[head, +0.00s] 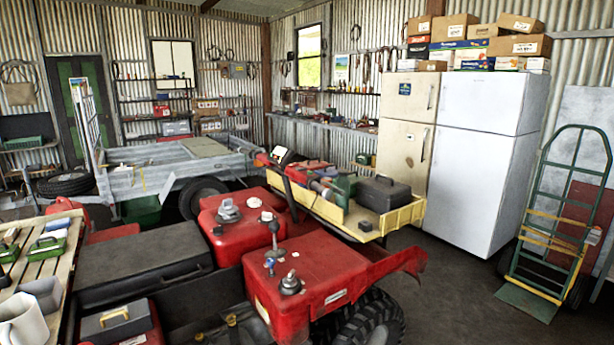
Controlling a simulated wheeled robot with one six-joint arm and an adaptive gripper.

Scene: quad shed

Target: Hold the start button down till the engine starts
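The red quad (325,268) fills the lower middle of the head view. A flat black seat or box lid (140,266) lies on its left part. Grey and black knob-like fittings (290,284) stand on its red panels, with another (228,211) farther back. My gripper is not in view.
A yellow-sided tray (402,216) with tools and a dark case sits behind the quad. A grey trailer (165,172) stands at back left. A slatted bench (40,262) with a mug is at left. White fridge (480,165) and green hand truck (548,235) stand right; floor between is clear.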

